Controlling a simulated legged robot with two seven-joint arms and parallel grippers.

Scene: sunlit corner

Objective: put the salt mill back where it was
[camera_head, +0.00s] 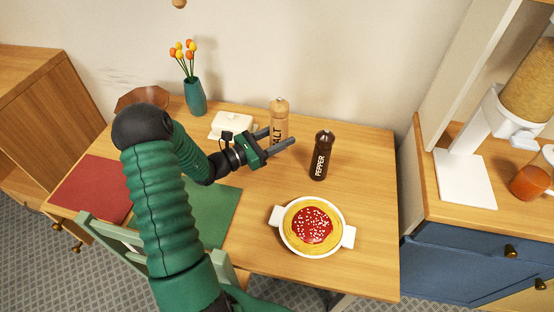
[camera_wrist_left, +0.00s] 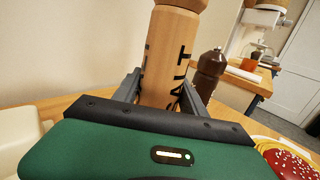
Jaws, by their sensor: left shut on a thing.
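The salt mill (camera_head: 279,108) is light wood with dark lettering and looks upright near the back of the table. My left gripper (camera_head: 279,137) is shut on it, one finger on each side. The wrist view shows the mill's wooden body (camera_wrist_left: 163,60) between the fingers. The gripper hides the mill's lower end, so I cannot tell whether it touches the table. The dark pepper mill (camera_head: 319,158) stands upright to the right, apart from the gripper. My right gripper is not in view.
A white butter dish (camera_head: 231,124) stands just left of the salt mill, and a teal vase (camera_head: 195,97) stands farther left. A white dish of pasta (camera_head: 288,234) is at the front. The table's right part (camera_head: 370,180) is clear.

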